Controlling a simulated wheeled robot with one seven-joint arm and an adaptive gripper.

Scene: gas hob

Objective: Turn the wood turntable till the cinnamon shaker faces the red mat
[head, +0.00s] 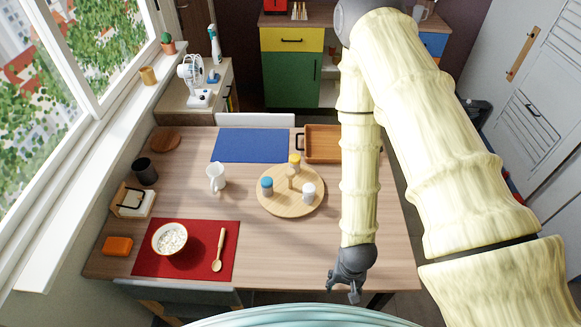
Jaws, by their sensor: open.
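The round wood turntable (287,208) lies on the table with a short wooden post (291,181) near its middle. It bears a blue-topped shaker (267,187) on its left, a yellow-topped shaker (294,161) at its back and a white shaker (308,192) at its right front. No label is legible, so I cannot tell for sure which is the cinnamon shaker. The red mat (200,267) lies at the table's front left; the blue-topped shaker is the nearest to it. My gripper (343,291) is open and empty at the table's front edge, in front and right of the turntable, apart from it.
A bowl (170,238) and a wooden spoon (218,250) lie on the red mat. A white mug (216,177) stands left of the turntable. A blue mat (250,145) and a wooden tray (322,144) lie behind. The table between red mat and turntable is clear.

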